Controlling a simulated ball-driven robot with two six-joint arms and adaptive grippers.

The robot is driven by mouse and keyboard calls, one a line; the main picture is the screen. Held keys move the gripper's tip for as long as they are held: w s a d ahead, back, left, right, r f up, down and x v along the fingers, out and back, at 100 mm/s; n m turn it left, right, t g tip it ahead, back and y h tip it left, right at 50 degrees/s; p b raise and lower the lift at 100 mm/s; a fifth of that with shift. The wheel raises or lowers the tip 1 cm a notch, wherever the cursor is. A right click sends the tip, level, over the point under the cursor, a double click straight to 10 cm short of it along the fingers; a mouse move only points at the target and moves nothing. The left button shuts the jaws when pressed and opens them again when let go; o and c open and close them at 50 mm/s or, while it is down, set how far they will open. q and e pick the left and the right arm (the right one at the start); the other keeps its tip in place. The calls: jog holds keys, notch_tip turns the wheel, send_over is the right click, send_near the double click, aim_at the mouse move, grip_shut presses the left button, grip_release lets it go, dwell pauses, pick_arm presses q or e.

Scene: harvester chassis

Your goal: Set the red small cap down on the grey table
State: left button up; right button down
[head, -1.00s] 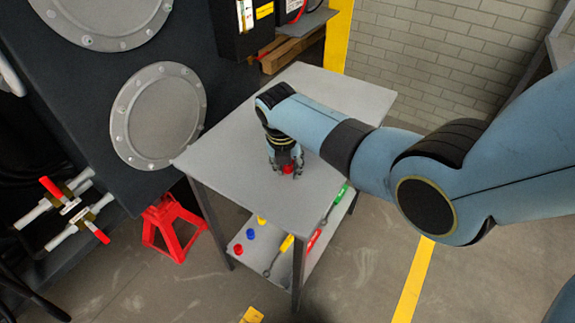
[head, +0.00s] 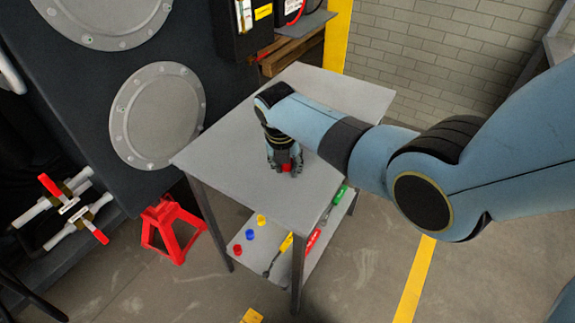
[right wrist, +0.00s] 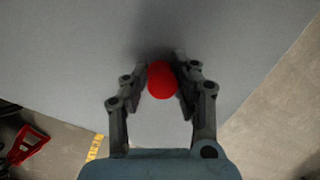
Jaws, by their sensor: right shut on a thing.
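The grey table (head: 335,92) stands in the middle of the head view, its top bare apart from my gripper and the cap. The red small cap (head: 286,168) is low between the fingers of my right gripper (head: 284,170), over the front part of the tabletop. In the right wrist view the round red cap (right wrist: 162,80) sits between the fingertips (right wrist: 161,74), and the gripper is shut on it. The gripper points down at the table. I cannot tell whether the cap touches the surface. My left gripper is not in view.
The table's lower shelf (head: 258,254) holds red, blue and yellow caps and several coloured-handled tools. A red jack stand (head: 170,228) is on the floor to the left, beside the dark chassis (head: 75,120). The tabletop around the gripper is clear.

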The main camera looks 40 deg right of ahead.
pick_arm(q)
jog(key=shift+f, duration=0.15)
pick_arm(e)
jog(key=shift+s+a+f, duration=0.25)
jog(key=shift+s+f, duration=0.35)
jog(key=shift+f, duration=0.2)
jog(key=c, duration=1.3)
grip_release()
jog(key=shift+w+f, duration=0.1)
jog(key=shift+c, duration=0.2)
jog(key=o, duration=0.4)
jog(key=shift+w+f, duration=0.2)
jog(key=shift+w, duration=0.15)
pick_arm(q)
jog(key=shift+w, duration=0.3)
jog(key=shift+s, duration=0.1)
pick_arm(e)
jog(key=shift+d+r, duration=0.1)
jog(key=shift+r, duration=0.05)
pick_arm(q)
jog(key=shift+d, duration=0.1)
pick_arm(e)
jog(key=v, duration=1.2)
jog(key=shift+w+d+r, duration=0.1)
jog(key=shift+w+r, duration=0.1)
jog(key=shift+w, duration=0.15)
